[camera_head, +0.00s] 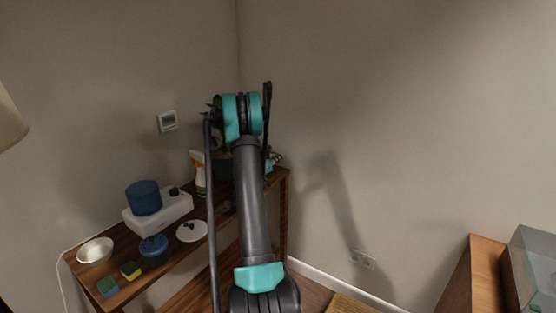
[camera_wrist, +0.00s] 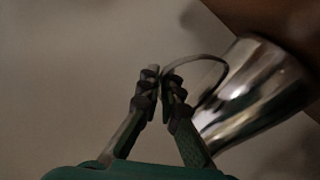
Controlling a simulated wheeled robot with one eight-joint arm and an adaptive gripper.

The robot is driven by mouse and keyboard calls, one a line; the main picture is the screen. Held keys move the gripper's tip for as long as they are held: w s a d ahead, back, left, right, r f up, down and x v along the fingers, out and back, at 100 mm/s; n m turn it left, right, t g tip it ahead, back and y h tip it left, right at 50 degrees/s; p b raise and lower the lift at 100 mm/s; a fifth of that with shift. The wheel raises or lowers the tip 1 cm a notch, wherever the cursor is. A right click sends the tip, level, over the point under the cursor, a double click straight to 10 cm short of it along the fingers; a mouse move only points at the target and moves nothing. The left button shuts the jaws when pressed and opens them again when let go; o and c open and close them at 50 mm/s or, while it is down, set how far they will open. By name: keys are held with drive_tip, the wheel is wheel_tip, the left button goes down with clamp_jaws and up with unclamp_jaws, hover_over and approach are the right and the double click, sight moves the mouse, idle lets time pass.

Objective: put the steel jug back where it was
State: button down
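The steel jug (camera_wrist: 258,88) shows in the wrist view at the right, shiny and tilted in the picture, with its thin curved handle reaching left towards my fingers. My gripper (camera_wrist: 162,78) has its two fingertips close together at the left end of the handle, which passes between them. The fingers look shut on the handle. One end of the jug meets a brown wooden surface (camera_wrist: 235,16) at the upper right. Whether it touches is hard to tell. In the head view my arm hides the gripper and the jug.
A wooden shelf table (camera_head: 118,241) stands against the left wall. It carries a white bowl (camera_head: 95,250), sponges (camera_head: 131,270), blue pots (camera_head: 143,197), a white hotplate (camera_head: 158,212) and a spray bottle (camera_head: 198,172). A glass tank (camera_head: 535,270) stands at the right.

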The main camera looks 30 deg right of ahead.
drive_tip(key=shift+f, duration=0.2)
drive_tip(key=c, duration=1.7)
unclamp_jaws()
drive_tip(key=shift+r, duration=0.1)
